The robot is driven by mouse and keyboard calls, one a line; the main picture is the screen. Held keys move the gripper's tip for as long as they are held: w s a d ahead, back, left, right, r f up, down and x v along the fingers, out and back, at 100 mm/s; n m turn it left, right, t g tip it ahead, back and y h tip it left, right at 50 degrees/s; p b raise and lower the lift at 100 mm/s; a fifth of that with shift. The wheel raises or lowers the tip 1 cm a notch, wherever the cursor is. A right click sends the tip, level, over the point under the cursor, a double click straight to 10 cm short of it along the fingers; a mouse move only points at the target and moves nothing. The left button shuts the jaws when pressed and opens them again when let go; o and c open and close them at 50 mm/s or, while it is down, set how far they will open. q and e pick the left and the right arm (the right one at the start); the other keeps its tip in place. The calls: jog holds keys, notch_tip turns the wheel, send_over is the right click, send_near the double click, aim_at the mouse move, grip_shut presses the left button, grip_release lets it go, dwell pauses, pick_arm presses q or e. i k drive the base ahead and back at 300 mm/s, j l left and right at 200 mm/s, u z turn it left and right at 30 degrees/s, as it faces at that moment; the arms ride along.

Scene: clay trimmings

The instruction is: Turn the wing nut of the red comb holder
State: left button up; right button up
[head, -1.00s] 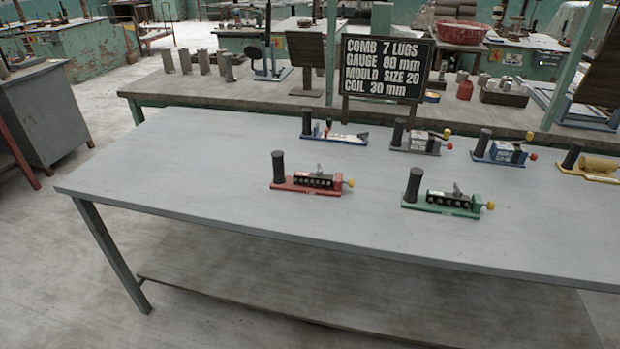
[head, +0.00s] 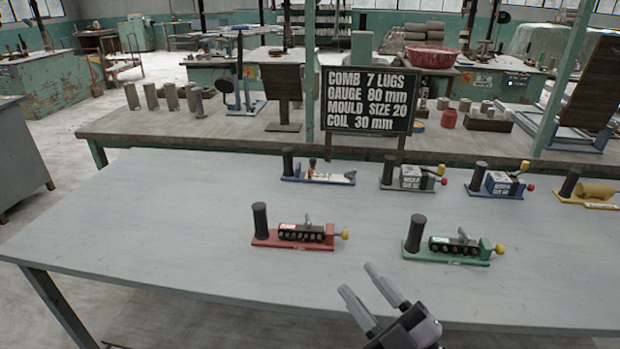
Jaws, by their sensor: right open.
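The red comb holder (head: 292,242) lies on the grey table, left of centre. It has a dark upright post at its left end, a black comb with a row of pale round lugs, and a yellow knob at its right end. A small grey wing nut (head: 308,220) stands up on top of the comb. My right gripper (head: 358,281) comes in at the bottom edge, its two fingers apart and empty, in front of the red holder and to its right. It is clear of the holder. My left gripper is not in view.
A green comb holder (head: 447,258) stands to the right of the red one. Behind are blue, grey and yellow devices (head: 318,180). A sign reading COMB 7 LUGS (head: 366,98) stands at the back. The table's left part (head: 150,230) is bare.

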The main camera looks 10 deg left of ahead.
aim_at(308, 225)
jog(key=i+j, duration=0.6)
jog(key=i, duration=0.15)
